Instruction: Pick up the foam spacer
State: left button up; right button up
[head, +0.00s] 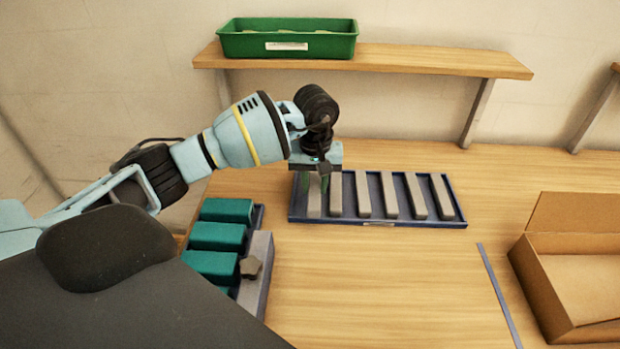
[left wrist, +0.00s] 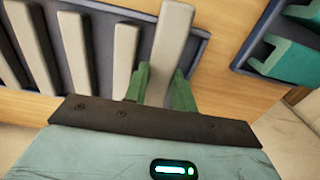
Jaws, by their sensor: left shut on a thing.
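Several grey foam spacers stand in a row in a dark blue tray (head: 345,221) on the wooden table. My left gripper (head: 318,182) points down over the tray's left end. Its green fingers (left wrist: 158,88) are shut on the leftmost foam spacer (head: 314,204), one on each side. In the left wrist view this foam spacer (left wrist: 170,40) looks larger than its neighbours and crosses the tray's rim; I cannot tell how far it is off the tray floor. My right gripper is in neither view.
A tray of teal blocks (head: 218,236) stands at left, with a grey bar and a dark knob-like piece (head: 250,266) beside them. A green bin (head: 290,38) sits on the back shelf (head: 430,59). An open cardboard box (head: 545,290) is at right.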

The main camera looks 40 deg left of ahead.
pick_arm(q)
jog(key=s+d, duration=0.2)
jog(key=d, duration=0.1)
jog(key=s+d, duration=0.2)
jog(key=d, duration=0.1)
jog(key=s+d+r, duration=0.1)
jog(key=s+d, duration=0.2)
jog(key=shift+d+b, duration=0.3)
jog(key=shift+d, duration=0.05)
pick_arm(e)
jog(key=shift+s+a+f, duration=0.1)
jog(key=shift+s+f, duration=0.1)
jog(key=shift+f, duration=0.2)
pick_arm(q)
jog(key=shift+r, duration=0.1)
jog(key=shift+s+d, duration=0.1)
jog(key=shift+s, duration=0.05)
